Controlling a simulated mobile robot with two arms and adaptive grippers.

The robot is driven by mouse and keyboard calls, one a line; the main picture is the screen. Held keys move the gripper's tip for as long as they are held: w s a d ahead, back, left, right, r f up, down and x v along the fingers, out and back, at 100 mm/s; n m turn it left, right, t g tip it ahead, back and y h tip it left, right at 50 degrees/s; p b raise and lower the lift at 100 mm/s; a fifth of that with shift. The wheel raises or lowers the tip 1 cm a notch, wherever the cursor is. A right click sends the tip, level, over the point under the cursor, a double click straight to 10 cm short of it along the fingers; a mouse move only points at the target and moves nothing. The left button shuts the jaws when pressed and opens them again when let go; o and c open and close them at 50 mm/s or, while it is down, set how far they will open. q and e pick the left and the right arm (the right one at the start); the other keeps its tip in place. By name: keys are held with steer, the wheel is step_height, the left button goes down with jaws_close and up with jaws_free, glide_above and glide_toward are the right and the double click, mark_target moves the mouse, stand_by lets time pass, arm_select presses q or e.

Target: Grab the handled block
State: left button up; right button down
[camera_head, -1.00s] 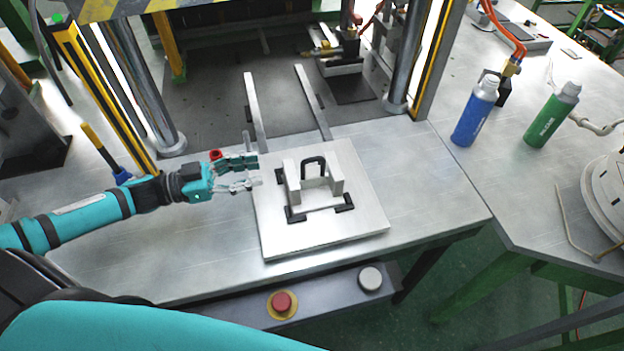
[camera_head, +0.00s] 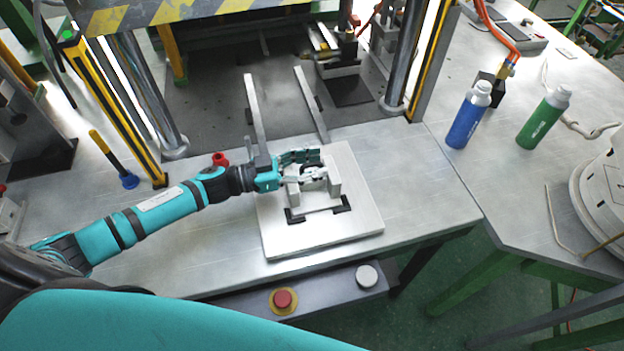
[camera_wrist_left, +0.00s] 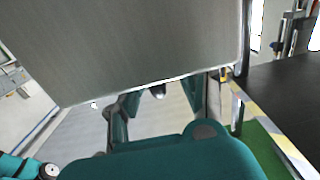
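The handled block is a pale grey block (camera_head: 334,187) with upright side walls and a black handle. It sits on a light metal plate (camera_head: 350,225), among black corner brackets. My left gripper (camera_head: 306,166) reaches in from the left, its fingers at the block's upper part and around the handle area. The fingers hide most of the handle. In the left wrist view the two fingers (camera_wrist_left: 162,105) stand apart, with a large grey surface filling the top. I cannot tell whether they touch the handle. My right gripper is not in view.
Two metal rails (camera_head: 311,105) run back from the plate into the press. A red button (camera_head: 283,299) and a pale button (camera_head: 367,276) are on the front panel. A blue bottle (camera_head: 468,118) and a green bottle (camera_head: 543,120) stand at the right.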

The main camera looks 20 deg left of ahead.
arm_select(q)
jaws_close()
stand_by(0.4)
steer(key=shift+r, duration=0.15)
